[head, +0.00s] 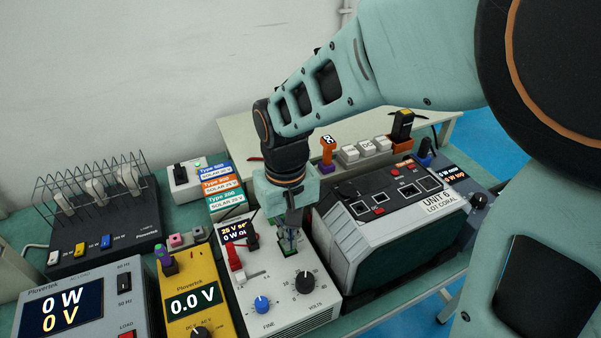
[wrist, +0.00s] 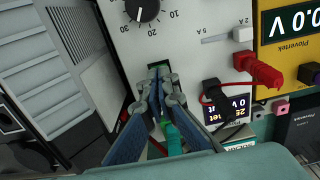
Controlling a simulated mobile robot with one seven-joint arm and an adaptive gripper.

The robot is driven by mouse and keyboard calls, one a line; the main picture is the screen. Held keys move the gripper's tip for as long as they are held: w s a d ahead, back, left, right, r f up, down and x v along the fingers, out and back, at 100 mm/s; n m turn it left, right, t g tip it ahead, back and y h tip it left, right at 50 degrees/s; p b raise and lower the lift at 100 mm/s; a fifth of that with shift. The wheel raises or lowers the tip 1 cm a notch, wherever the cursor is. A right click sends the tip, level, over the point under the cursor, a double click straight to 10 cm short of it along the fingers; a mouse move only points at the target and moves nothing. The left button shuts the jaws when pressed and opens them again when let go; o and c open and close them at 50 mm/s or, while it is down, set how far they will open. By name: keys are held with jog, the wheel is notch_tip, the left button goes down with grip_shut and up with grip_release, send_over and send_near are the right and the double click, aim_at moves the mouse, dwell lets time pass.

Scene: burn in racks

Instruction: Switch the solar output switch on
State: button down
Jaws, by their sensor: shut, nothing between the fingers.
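The white solar supply unit (head: 255,295) stands on the bench, with a dark display reading about 25 V and 0 W, a blue FINE knob and a black VOLTS knob (head: 305,282). My gripper (head: 289,240) points down at its panel, behind the VOLTS knob. In the wrist view my gripper (wrist: 160,88) is shut and empty, its tips together at a small dark and green panel part (wrist: 158,68), which looks like the output switch. The fingers cover most of it, so its position and any contact cannot be told.
A red plug (head: 236,260) and a black plug (head: 252,241) stick up left of my gripper. A yellow meter (head: 193,305) reading 0.0 V stands to the left. The bulky UNIT 6 (head: 385,210) stands close on the right, leaving little room.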

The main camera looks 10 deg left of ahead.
jog(key=shift+f+b, duration=0.6)
jog(key=shift+f, duration=0.2)
jog(key=shift+r, duration=0.15)
jog(key=shift+r+p, duration=2.95)
jog(key=shift+r, duration=0.45)
